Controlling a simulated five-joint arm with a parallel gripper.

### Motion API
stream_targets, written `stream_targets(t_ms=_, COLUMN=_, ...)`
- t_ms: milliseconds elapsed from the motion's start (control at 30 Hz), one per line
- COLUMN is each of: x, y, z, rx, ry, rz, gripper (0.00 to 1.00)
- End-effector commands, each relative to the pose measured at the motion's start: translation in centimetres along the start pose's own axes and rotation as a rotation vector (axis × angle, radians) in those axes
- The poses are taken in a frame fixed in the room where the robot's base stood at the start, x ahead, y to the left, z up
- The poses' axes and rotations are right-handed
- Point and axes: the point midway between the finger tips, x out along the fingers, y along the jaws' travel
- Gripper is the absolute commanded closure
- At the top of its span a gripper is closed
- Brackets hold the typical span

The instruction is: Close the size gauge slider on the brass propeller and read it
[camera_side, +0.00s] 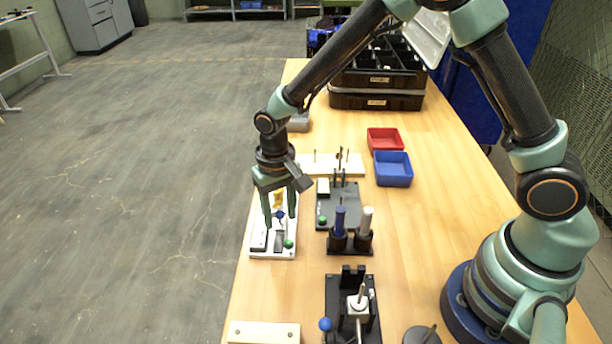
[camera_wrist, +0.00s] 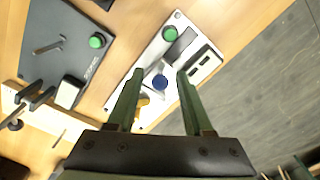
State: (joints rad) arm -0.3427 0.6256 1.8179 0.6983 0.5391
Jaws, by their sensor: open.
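The size gauge is a white plate (camera_side: 257,249) on the table's left side; in the wrist view it runs diagonally (camera_wrist: 151,52). Its slider has a blue knob (camera_wrist: 160,82), also visible in the side view (camera_side: 280,214). The brass propeller (camera_wrist: 143,101) lies beside the knob, partly hidden by a finger; in the side view it is a small yellow shape (camera_side: 278,198). My gripper (camera_side: 280,220) is open and points down over the gauge. In the wrist view the knob appears between the fingertips (camera_wrist: 160,74), with gaps on both sides. I cannot tell whether slider and propeller touch.
The plate carries a green button (camera_wrist: 170,33), a dark panel (camera_wrist: 181,46) and a slotted white block (camera_wrist: 203,63). A grey fixture (camera_side: 335,212) stands close at right, with a holder of blue and white handles (camera_side: 350,243) nearer. Red (camera_side: 384,139) and blue trays (camera_side: 393,169) lie behind.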

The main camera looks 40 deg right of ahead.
Motion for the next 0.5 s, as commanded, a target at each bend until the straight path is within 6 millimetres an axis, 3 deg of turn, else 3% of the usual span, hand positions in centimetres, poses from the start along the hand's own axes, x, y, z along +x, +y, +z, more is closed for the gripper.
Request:
stream_targets(t_ms=33, x=-0.02, y=0.00, z=-0.01, rx=0.000, ry=0.000, rz=0.000, gripper=0.56)
stream_targets(t_ms=133, x=-0.03, y=-0.01, z=-0.01, rx=0.000, ry=0.000, rz=0.000, gripper=0.94)
stream_targets(t_ms=167, x=-0.04, y=-0.01, z=-0.01, rx=0.000, ry=0.000, rz=0.000, gripper=1.00)
stream_targets(t_ms=500, x=-0.07, y=0.00, z=-0.01, rx=0.000, ry=0.000, rz=0.000, gripper=1.00)
